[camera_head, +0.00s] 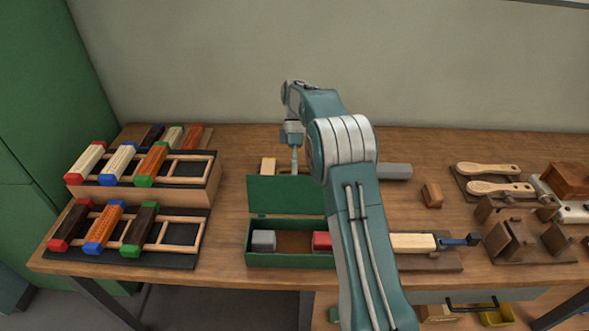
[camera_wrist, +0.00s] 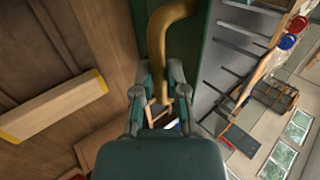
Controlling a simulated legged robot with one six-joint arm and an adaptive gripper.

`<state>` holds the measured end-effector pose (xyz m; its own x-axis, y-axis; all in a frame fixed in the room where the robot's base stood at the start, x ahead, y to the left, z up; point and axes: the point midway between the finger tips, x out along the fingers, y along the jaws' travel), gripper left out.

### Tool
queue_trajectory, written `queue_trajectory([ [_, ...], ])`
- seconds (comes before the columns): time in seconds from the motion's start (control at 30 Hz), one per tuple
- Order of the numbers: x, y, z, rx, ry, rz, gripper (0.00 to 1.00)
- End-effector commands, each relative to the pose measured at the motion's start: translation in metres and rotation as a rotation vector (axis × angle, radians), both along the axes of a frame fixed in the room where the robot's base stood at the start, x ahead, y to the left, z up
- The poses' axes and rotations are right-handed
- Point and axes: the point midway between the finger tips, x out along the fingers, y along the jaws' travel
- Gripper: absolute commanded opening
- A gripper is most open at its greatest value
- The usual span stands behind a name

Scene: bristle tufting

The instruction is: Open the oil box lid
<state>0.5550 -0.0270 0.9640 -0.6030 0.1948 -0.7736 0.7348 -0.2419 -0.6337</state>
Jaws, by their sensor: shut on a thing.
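The oil box (camera_head: 290,259) is a green open-topped box at the front middle of the bench. Its green lid (camera_head: 280,195) stands raised along the back edge, so the inside shows. A grey block (camera_head: 263,240) and a red block (camera_head: 321,240) lie inside; my arm covers the box's right end. My gripper (camera_head: 294,163) is at the lid's upper edge. In the wrist view my gripper (camera_wrist: 160,100) is shut on the curved brass handle (camera_wrist: 168,35), which runs across a dark green surface.
Racks with coloured-end brush blocks (camera_head: 150,215) stand at the left. A pale block with a blue-handled tool (camera_head: 460,240) lies right of my arm. Wooden brush handles (camera_head: 490,170) and brown holders (camera_head: 510,240) fill the right. A grey bar (camera_head: 395,171) lies behind my arm.

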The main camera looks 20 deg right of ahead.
Motion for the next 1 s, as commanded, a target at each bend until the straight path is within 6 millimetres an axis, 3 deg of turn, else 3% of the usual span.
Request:
queue_trajectory([
  [0.73, 0.0094, -0.0035, -0.008, 0.022, 0.063, -0.001, 0.0],
  [0.8, 0.0095, -0.0036, -0.0079, 0.022, 0.062, -0.001, 0.4],
  [0.83, 0.0094, -0.0036, -0.0078, 0.022, 0.063, -0.001, 0.53],
  [1.0, 0.0088, -0.003, -0.0065, 0.022, 0.064, -0.001, 0.53],
])
